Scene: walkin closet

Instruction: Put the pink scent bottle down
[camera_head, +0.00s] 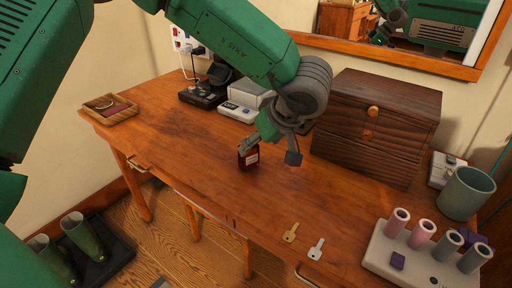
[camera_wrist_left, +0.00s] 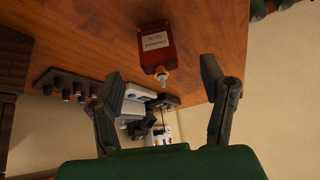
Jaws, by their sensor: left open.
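The scent bottle (camera_head: 250,160), dark red rather than pink here, with a white label, stands upright on the wooden desk (camera_head: 200,150). In the left wrist view the bottle (camera_wrist_left: 156,46) appears upside down, its small pale nozzle towards my gripper. My left gripper (camera_head: 272,150) is open. In the head view one finger hides the bottle's top and the other is apart to the right. In the left wrist view the gripper's fingers (camera_wrist_left: 162,77) are spread wide with nothing held between them. My right gripper is not in view.
A dark wooden chest (camera_head: 375,125) stands behind right. Two keys (camera_head: 291,233) lie near the front edge. A white holder (camera_head: 400,262) with several tubes and a grey-green cup (camera_head: 467,193) are at right. A wooden tray (camera_head: 110,108) is far left. The desk left of the bottle is clear.

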